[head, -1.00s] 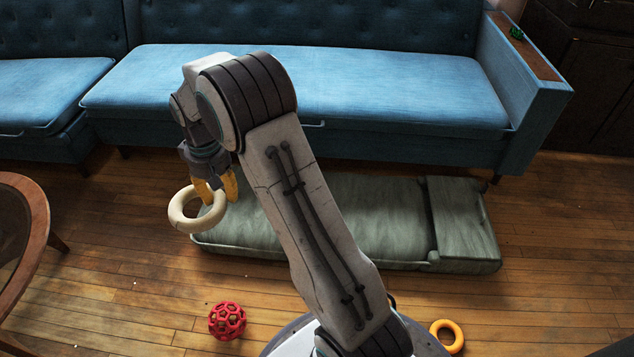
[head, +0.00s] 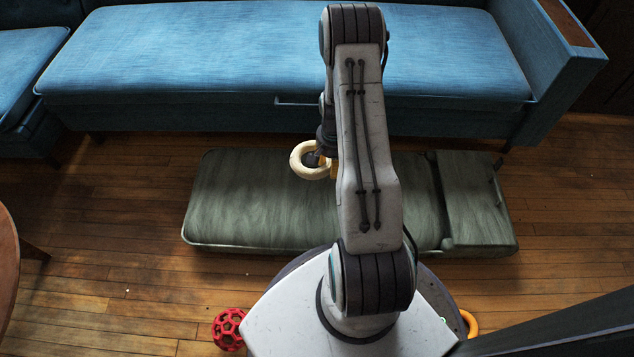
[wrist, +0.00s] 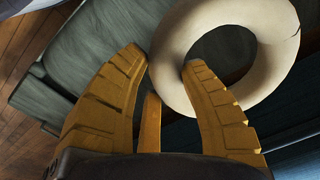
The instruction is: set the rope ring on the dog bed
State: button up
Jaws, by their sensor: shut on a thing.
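The ring looks clear of the bed, though the exact gap is hard to tell. The bed (wrist: 85,45) also shows behind the fingers there. My arm hides part of the bed in the head view.
A blue sofa (head: 220,55) stands just behind the bed. A red lattice ball (head: 228,330) and a yellow-orange ring (head: 470,323) lie on the floor on either side of my base. A round wooden table (head: 8,265) is at the left edge. Wooden floor is open left of the bed.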

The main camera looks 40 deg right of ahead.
jog(key=s+d+f+m, duration=0.6)
jog(key=f+m, duration=0.3)
jog(key=m, duration=0.2)
jog(key=m+b, duration=0.3)
jog(key=b, duration=0.1)
send_over(323, 211)
notch_tip(323, 211, down, 9)
jog(key=shift+f, duration=0.1)
notch_tip(323, 211, down, 2)
jog(key=b, duration=0.4)
jog(key=shift+f, duration=0.25)
jog(key=shift+f+b, duration=0.45)
jog(key=shift+f, duration=0.25)
jog(key=shift+s+f, duration=0.1)
jog(key=shift+f, duration=0.05)
jog(key=o, duration=1.2)
